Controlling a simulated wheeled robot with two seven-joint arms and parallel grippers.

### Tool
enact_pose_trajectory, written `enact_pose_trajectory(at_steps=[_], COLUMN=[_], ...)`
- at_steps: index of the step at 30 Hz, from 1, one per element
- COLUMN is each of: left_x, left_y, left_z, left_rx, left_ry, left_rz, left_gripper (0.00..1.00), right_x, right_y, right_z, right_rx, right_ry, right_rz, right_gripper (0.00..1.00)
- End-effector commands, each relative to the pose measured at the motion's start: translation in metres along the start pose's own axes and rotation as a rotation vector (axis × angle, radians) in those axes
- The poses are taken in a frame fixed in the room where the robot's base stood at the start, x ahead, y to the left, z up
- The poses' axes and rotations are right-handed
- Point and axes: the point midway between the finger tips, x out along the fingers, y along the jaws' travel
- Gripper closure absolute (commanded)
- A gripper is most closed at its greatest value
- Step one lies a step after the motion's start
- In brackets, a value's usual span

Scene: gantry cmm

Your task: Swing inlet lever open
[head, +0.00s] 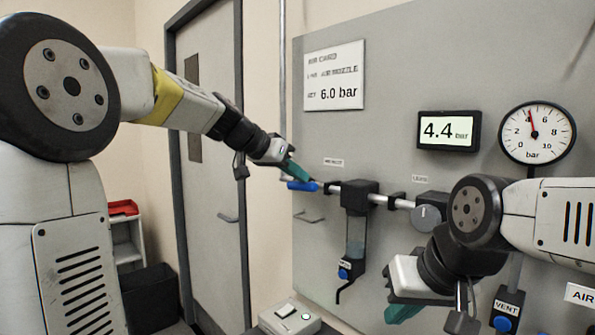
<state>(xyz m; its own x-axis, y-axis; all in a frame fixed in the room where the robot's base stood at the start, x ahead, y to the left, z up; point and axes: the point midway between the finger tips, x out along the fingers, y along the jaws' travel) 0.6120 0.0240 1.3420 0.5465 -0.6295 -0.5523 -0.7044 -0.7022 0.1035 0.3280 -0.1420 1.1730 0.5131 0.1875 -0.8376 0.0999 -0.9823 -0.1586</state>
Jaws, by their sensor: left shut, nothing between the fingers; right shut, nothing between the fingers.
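The inlet lever (302,186) is a short blue handle at the left end of the silver pipe on the grey panel, below a small label. It lies roughly level, along the pipe's line. My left gripper (308,178) reaches in from the left with its teal fingers shut and empty. Its fingertips are right at the lever, just above it in the picture; I cannot tell whether they touch. My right gripper (402,313) is shut and empty, low in front of the panel and well away from the lever.
A filter bowl (356,235) and a grey regulator knob (427,214) sit along the pipe. The display (448,131) reads 4.4 bar, beside a round gauge (537,133). A card (334,76) reads 6.0 bar. A blue vent valve (502,323) is at lower right.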

Motion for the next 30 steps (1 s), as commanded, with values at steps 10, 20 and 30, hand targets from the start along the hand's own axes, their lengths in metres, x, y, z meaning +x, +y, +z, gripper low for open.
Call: enact_pose_trajectory(at_steps=[10, 20, 30], left_x=[0.0032, 0.0038, -0.0028], left_y=[0.0028, 0.0031, 0.0066], left_z=[0.0050, 0.0061, -0.0012], left_rx=[-0.005, -0.006, -0.004], left_ry=[0.000, -0.002, 0.000], left_rz=[0.002, 0.003, 0.002], left_gripper=[1.00, 1.00, 1.00], right_x=[0.0000, 0.0000, 0.0000], right_y=[0.0000, 0.0000, 0.0000], right_z=[0.0000, 0.0000, 0.0000], right_rx=[0.000, 0.000, 0.000], right_ry=[0.000, 0.000, 0.000], right_rz=[0.000, 0.000, 0.000], right_gripper=[1.00, 1.00, 1.00])
